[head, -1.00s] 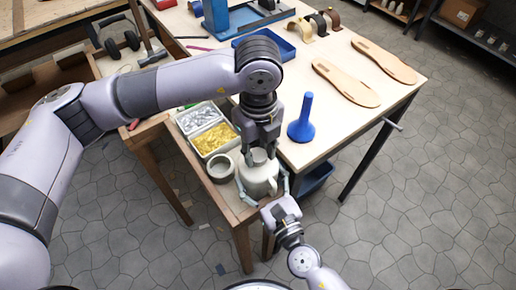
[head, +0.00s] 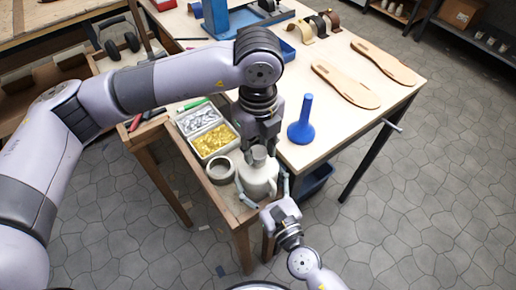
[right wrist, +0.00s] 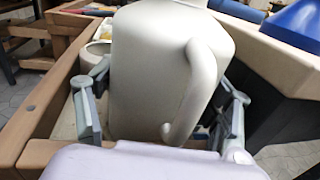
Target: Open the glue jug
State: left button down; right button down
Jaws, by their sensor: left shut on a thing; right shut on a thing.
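The pale glue jug (head: 256,181) stands upright in the tray at the near end of the bench. Its body and curved handle fill the middle of the right wrist view (right wrist: 150,85); its top is cut off there. My right gripper (head: 263,188) is shut around the jug's body, with a finger on each side in the right wrist view (right wrist: 160,108). My left gripper (head: 260,140) points down above the jug, shut on the grey cap (head: 259,153). The cap is over the jug's neck; I cannot tell if a gap separates them.
A grey ring-shaped bowl (head: 220,169) stands left of the jug, beside bins of silver (head: 197,119) and gold pieces (head: 214,140). A blue funnel-shaped tool (head: 302,125) stands on the table to the right. Two tan soles (head: 345,83) lie beyond it.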

aim_at(257, 153)
pick_arm(q)
jog(key=shift+r, duration=0.35)
jog(key=shift+r, duration=0.1)
jog(key=shift+r, duration=1.9)
jog(key=shift+a, duration=0.1)
pick_arm(e)
jog(key=shift+c, duration=0.4)
grip_release()
